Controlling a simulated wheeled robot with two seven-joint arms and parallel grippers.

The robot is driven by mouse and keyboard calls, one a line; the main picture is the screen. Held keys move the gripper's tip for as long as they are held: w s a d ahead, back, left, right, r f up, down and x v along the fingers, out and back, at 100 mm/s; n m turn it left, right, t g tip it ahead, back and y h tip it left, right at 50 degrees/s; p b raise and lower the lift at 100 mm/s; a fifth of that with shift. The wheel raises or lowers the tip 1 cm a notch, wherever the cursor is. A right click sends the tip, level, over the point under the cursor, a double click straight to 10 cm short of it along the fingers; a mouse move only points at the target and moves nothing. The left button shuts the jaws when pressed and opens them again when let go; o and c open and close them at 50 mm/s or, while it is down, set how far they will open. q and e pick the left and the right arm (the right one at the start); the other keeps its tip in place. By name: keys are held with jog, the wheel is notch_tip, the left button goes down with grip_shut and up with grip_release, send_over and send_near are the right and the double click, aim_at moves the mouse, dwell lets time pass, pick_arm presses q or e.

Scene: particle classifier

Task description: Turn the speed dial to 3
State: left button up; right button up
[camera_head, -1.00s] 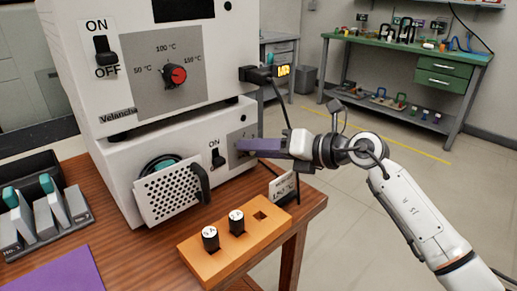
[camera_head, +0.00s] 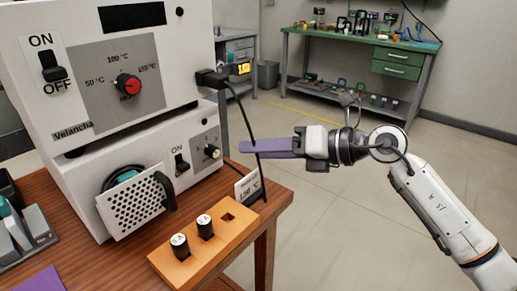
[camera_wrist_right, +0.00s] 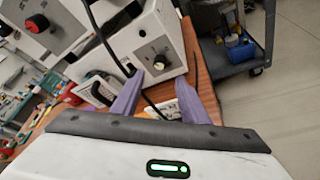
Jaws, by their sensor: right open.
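The speed dial (camera_head: 211,152) is a small black and silver knob on a grey panel at the right of the lower white machine (camera_head: 140,165). It also shows in the right wrist view (camera_wrist_right: 159,65), beyond the fingertips. Its number marks are too small to read. My right gripper (camera_head: 243,147) has purple fingers, pointing left toward the machine, to the right of the dial and apart from it. In the right wrist view the two fingers (camera_wrist_right: 160,78) are spread, with nothing held between them. My left gripper is not in view.
A black cable (camera_head: 245,120) hangs from the upper machine between dial and gripper. An orange block (camera_head: 215,240) with black-and-white pegs is at the table's front. Open floor lies right of the table.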

aim_at(216, 152)
jog(key=w+a+n+b, duration=0.1)
jog(key=a, duration=0.1)
jog(key=a+f+n+t+h, duration=0.1)
jog(key=a+n, duration=0.1)
jog(key=a, duration=0.1)
jog(key=w+a+f+n+t+h+b, duration=0.1)
jog(key=a+n, duration=0.1)
jog(key=a, duration=0.1)
jog(key=shift+w+a+f+b, duration=0.15)
jog(key=shift+w+a+b, duration=0.05)
jog(key=shift+w+b, duration=0.1)
jog(key=shift+w+a+f, duration=0.25)
jog(key=shift+w+a, duration=0.15)
jog(key=shift+a, duration=0.05)
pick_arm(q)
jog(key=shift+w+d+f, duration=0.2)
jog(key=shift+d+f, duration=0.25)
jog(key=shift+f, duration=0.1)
